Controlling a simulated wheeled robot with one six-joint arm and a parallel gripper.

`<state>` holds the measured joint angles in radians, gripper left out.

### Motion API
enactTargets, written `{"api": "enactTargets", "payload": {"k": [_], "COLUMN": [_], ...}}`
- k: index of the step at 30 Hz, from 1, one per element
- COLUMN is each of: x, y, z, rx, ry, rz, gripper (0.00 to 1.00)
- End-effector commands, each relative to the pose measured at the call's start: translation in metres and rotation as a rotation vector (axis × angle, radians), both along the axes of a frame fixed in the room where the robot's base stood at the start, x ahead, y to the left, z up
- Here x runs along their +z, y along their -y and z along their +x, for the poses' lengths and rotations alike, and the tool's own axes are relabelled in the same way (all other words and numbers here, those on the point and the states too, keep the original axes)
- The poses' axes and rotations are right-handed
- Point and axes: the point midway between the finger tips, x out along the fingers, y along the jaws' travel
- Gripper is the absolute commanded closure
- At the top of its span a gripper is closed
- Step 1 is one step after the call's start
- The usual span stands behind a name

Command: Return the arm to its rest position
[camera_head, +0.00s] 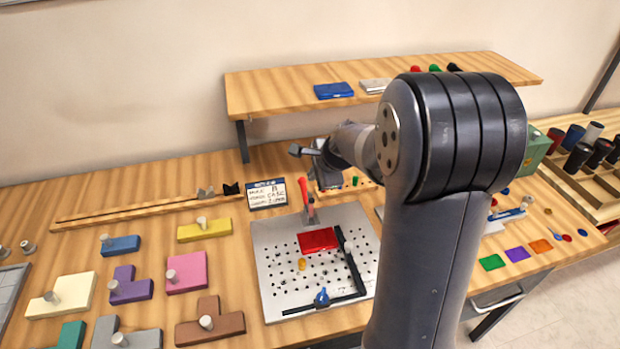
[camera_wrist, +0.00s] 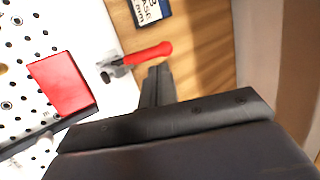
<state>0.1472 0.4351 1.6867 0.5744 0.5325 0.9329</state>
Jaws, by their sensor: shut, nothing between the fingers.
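My arm rises in the right half of the head view and reaches back over the bench. My gripper (camera_head: 297,150) is at its far end, in the air near the wall and below the shelf's height. The gripper also shows in the wrist view (camera_wrist: 160,72), its fingers together with nothing between them. Below it are the perforated metal plate (camera_head: 275,245) with a red block (camera_head: 318,240) on it, and a red-handled clamp (camera_head: 305,192) at the plate's back edge. My arm hides part of the bench to the right.
A wooden shelf (camera_head: 285,97) runs along the wall behind the arm, carrying a blue card stack (camera_head: 333,90). A small sign (camera_head: 267,194) stands behind the plate. Several coloured knobbed blocks, one pink (camera_head: 187,272), lie left. A green box (camera_head: 535,150) stands at the right.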

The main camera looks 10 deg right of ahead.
Motion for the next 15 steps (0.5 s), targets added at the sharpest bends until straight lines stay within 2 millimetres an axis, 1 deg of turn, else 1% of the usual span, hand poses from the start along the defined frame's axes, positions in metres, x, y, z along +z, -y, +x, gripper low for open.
{"api": "enactTargets", "payload": {"k": [1, 3, 9, 12, 15], "x": [0.01, 0.023, 0.055, 0.067, 0.073], "y": [0.003, 0.006, 0.013, 0.015, 0.017], "z": [-0.005, -0.01, -0.026, -0.03, -0.034], "rx": [-0.001, -0.001, -0.002, -0.001, -0.001], "ry": [0.005, 0.006, 0.004, 0.004, 0.002], "rz": [-0.002, -0.002, -0.001, -0.002, -0.002], "gripper": [1.0, 1.0, 1.0, 1.0, 1.0]}}
